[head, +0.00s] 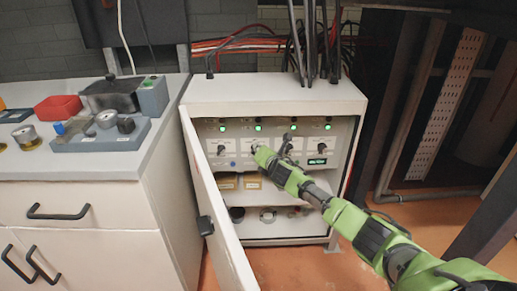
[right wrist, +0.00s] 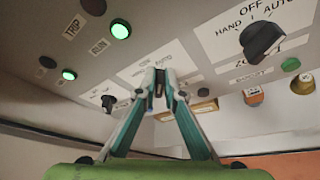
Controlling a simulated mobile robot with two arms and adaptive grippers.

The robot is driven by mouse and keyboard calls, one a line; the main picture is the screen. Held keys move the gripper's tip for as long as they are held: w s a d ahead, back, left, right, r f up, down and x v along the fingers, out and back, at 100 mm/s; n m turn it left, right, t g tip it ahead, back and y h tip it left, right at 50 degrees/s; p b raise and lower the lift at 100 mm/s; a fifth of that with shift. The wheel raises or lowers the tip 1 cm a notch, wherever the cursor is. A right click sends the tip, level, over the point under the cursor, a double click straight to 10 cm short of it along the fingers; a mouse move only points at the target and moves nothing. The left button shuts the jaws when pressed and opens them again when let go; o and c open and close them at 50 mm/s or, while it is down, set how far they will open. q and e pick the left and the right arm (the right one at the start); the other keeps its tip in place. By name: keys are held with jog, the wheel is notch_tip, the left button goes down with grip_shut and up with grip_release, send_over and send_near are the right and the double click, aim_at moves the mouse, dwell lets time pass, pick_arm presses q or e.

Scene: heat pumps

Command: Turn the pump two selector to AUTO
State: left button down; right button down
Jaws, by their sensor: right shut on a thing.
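The control panel (head: 268,132) sits inside an open white cabinet, with several dark selector knobs in a row. My right gripper (head: 258,152) reaches the second selector from the left, in front of its white label. In the right wrist view, the fingertips of my right gripper (right wrist: 159,84) are closed together on the pump two selector, a small dark knob mostly hidden between them. Its label (right wrist: 150,62) reads HAND and AUTO; where the knob points cannot be told. My left gripper is not in view.
Neighbouring selector knobs stand on both sides: one at left (right wrist: 108,102) and one at right (right wrist: 262,38). Green lamps (head: 258,127) glow above. The cabinet door (head: 215,205) hangs open at left. A workbench (head: 90,170) with instruments stands beyond it.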

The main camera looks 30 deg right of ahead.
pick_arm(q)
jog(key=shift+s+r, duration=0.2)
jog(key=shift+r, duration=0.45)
pick_arm(e)
jog(key=shift+d+f+m, duration=0.1)
jog(key=shift+m, duration=0.3)
jog(key=c, duration=2.1)
grip_release()
jog(key=shift+c, duration=0.2)
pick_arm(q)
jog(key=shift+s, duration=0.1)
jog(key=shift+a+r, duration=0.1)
pick_arm(e)
jog(key=shift+s, duration=0.15)
jog(key=v, duration=1.1)
jog(key=shift+s, duration=0.45)
